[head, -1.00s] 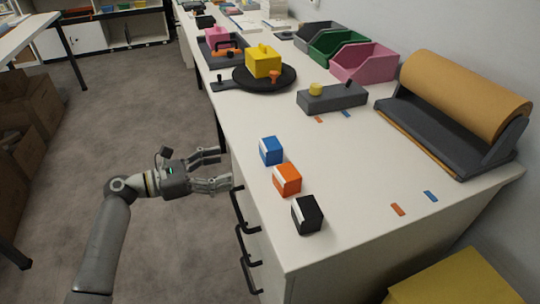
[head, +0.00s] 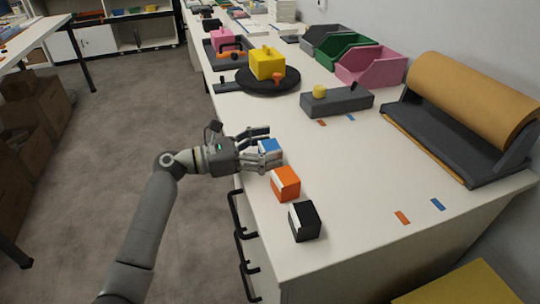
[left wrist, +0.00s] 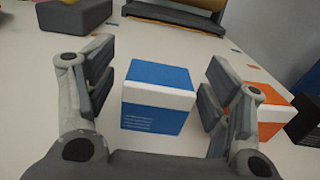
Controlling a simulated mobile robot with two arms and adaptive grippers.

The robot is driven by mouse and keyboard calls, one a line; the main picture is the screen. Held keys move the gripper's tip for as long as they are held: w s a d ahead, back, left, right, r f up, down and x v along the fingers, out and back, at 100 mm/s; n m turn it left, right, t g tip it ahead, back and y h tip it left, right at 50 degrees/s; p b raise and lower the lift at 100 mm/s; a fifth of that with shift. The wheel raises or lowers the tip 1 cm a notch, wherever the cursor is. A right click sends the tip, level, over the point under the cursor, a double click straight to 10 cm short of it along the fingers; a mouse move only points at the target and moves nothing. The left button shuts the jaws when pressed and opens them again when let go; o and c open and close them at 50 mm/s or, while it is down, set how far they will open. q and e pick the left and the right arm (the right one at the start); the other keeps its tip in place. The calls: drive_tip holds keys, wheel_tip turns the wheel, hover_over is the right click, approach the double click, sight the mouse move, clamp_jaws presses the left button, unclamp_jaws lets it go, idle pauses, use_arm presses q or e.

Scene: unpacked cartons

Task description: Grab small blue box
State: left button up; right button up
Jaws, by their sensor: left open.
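The small blue box (head: 269,150) stands near the left edge of the white counter, farthest back in a row of three small boxes. My left gripper (head: 264,150) is open, with its fingers on either side of the blue box. In the left wrist view the blue box (left wrist: 157,97) has a white band and sits between the two open fingers (left wrist: 160,92), with a gap on each side. My right gripper is not in view.
An orange box (head: 286,184) stands just in front of the blue box, close to one finger. A black box (head: 304,221) stands nearer. A grey block with a yellow knob (head: 337,102) and a paper roll holder (head: 440,134) lie farther right.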

use_arm(q)
drive_tip(key=shift+w+d, duration=0.1)
drive_tip(key=shift+d, duration=0.25)
drive_tip(key=shift+c, duration=0.5)
drive_tip(key=c, duration=0.9)
drive_tip(key=shift+o, duration=0.2)
